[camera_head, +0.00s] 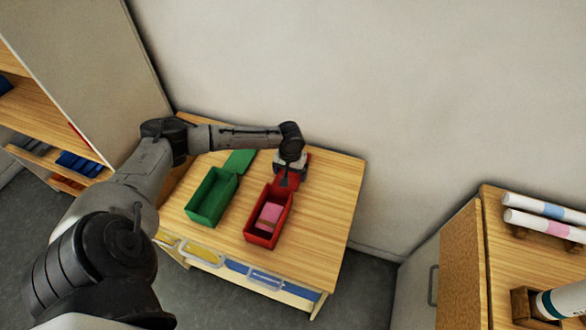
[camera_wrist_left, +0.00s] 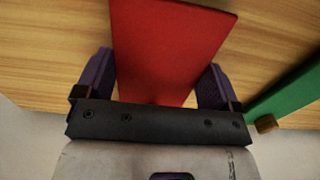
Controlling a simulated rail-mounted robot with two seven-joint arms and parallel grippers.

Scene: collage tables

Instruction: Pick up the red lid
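The red lid (camera_head: 303,168) lies on the wooden table at the back end of the red box, partly hidden by my left gripper (camera_head: 287,178). In the left wrist view the flat red lid (camera_wrist_left: 170,45) reaches between the two purple fingers of my left gripper (camera_wrist_left: 157,77). The fingers are wide apart, one along each side edge of the lid. They are very close to those edges; I cannot tell whether they touch. My right gripper is in neither view.
The red box (camera_head: 262,239) holds a pink item (camera_head: 269,213). A green box (camera_head: 207,213) with a green lid (camera_head: 241,159) stands to its left. The wall is close behind. The table's right part (camera_head: 325,205) is free. A cabinet with rolls (camera_head: 545,222) stands at right.

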